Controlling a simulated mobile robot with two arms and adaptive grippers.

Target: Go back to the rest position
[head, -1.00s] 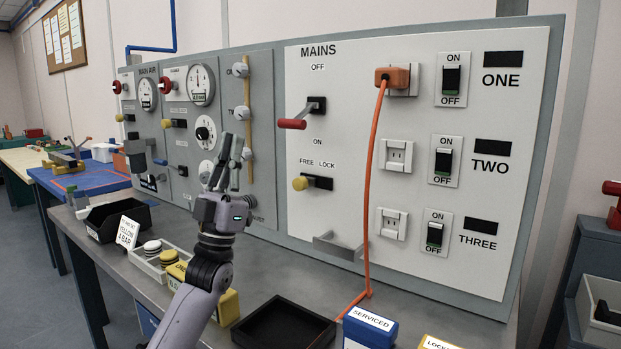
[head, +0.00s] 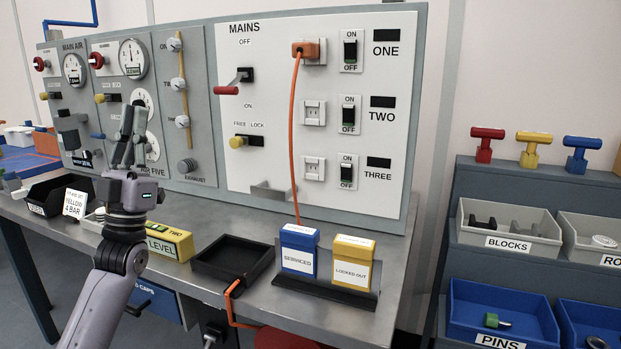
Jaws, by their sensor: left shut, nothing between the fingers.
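My left gripper (head: 130,122) is upright above the bench in the head view, its fingers pointing up in front of the left part of the panel. It is shut and holds nothing. It stands apart from the bench top and hides part of the gauges and fittings behind it. My right gripper is not in view.
The mains panel (head: 270,165) has a red handle (head: 228,90) and an orange cord (head: 292,150) hanging from the top socket. A black tray (head: 232,258), a blue box (head: 298,252) and a yellow box (head: 352,262) sit on the bench (head: 205,215). Shelves with bins (head: 508,232) stand at right.

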